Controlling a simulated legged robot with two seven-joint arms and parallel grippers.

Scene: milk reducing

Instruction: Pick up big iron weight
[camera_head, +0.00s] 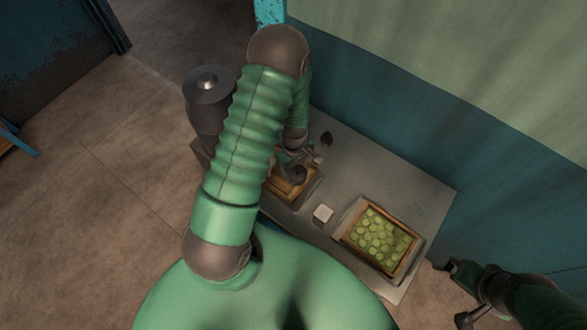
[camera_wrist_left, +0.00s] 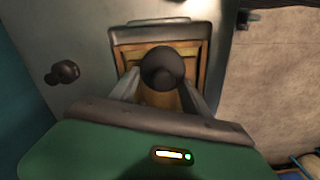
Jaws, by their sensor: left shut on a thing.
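The big iron weight is dark with a round knob and shows in the left wrist view (camera_wrist_left: 162,66) and in the head view (camera_head: 298,174). My left gripper (camera_head: 301,160) is shut on it, with one finger on each side of it in the left wrist view (camera_wrist_left: 161,92). The weight is over a wooden tray (camera_head: 284,190); I cannot tell whether it touches the tray. A smaller dark weight (camera_head: 326,138) stands on the table, and also shows in the left wrist view (camera_wrist_left: 64,72). My right gripper (camera_head: 457,293) is low at the right, apart from the table, its fingers spread and empty.
The grey table (camera_head: 405,188) stands along the wall. A white block (camera_head: 323,213) and a wooden-rimmed box (camera_head: 350,238) of round green pieces are on it. A dark cylinder-like object (camera_head: 207,95) stands beyond my left arm. The table's far right part is bare.

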